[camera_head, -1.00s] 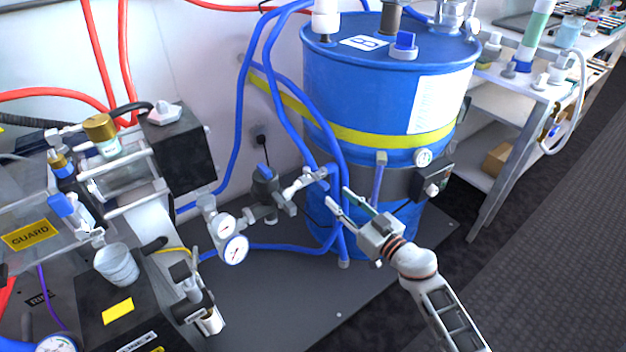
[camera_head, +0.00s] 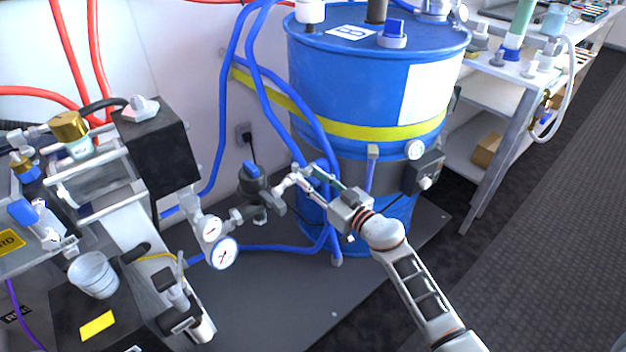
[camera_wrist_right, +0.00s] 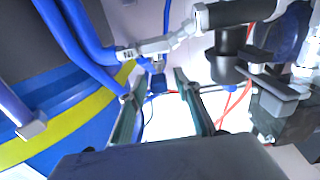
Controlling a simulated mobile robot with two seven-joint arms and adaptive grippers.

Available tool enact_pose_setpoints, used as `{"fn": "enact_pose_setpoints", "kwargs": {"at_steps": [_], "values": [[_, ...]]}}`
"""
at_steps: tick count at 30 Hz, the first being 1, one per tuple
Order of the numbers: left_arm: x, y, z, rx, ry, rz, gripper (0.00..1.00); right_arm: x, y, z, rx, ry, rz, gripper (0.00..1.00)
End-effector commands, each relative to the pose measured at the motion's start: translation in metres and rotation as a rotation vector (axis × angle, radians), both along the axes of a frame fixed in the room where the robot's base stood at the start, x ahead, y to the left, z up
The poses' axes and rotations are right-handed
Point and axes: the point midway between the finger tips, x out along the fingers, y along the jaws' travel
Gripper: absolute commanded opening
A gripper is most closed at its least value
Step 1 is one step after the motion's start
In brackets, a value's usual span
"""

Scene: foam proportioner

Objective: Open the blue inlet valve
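The blue inlet valve handle (camera_head: 250,168) sits on top of a dark valve body (camera_head: 254,186) in the pipework left of the blue drum. In the right wrist view the dark valve body (camera_wrist_right: 228,62) is up and right of the fingers; the handle cannot be made out clearly there. My right gripper (camera_head: 307,174) is open and empty, its fingers pointing up-left, to the right of the valve by the metal hose fitting. The wrist view shows the two fingers (camera_wrist_right: 157,105) apart with nothing held between them. My left gripper is not in view.
The blue drum (camera_head: 345,85) with a yellow band stands behind my right gripper. Blue hoses (camera_head: 262,85) run close to the fingers. Pressure gauges (camera_head: 222,252) are left of the valve. A metal shelf (camera_head: 500,110) is at the right; the dark base plate (camera_head: 285,290) is clear in front.

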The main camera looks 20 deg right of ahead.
Motion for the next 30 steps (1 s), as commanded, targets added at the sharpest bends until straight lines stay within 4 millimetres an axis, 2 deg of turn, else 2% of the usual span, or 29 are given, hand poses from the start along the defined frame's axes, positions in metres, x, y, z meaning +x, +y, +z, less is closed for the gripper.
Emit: {"fn": "enact_pose_setpoints", "kwargs": {"at_steps": [2,5,6,17,30], "values": [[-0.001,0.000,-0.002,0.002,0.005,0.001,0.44,0.000,0.000,0.000,0.000,0.000,0.000,0.29],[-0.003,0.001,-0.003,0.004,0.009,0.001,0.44,0.000,0.000,0.000,0.000,0.000,0.000,0.03],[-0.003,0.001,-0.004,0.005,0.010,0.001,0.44,0.000,0.000,0.000,0.000,0.000,0.000,0.00],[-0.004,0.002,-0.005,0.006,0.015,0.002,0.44,0.001,-0.004,-0.001,-0.002,0.000,0.034,0.00],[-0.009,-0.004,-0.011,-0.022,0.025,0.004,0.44,0.011,-0.031,-0.006,-0.006,0.008,0.317,0.00]]}}
